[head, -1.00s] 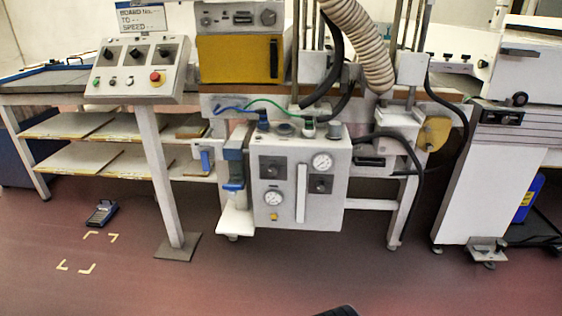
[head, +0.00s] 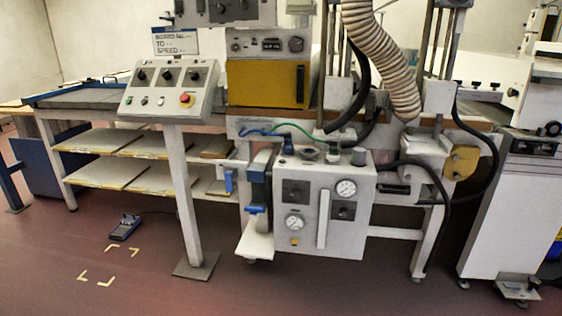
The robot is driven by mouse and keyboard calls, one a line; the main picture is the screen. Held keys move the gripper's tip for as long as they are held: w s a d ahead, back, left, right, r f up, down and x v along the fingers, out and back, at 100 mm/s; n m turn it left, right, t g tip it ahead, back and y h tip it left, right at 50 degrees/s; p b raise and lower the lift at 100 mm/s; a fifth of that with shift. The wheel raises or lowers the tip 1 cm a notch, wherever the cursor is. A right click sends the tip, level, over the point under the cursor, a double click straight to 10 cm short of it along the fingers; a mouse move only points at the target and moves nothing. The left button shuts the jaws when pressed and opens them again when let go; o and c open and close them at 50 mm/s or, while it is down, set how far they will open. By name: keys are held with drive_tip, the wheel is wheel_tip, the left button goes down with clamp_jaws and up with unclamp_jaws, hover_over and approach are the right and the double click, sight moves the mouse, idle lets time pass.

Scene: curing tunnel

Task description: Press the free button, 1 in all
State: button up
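A sloped grey control panel (head: 150,108) stands on a post at the left. A small orange-yellow button or marker (head: 294,241) sits low on the grey gauge box in the middle. I cannot tell which of these is the free button. My gripper is not in view, and nothing touches the panel.
The grey gauge box (head: 325,225) stands under the machine with hoses around it. The panel post has a flat foot plate (head: 196,266). The front floor is clear.

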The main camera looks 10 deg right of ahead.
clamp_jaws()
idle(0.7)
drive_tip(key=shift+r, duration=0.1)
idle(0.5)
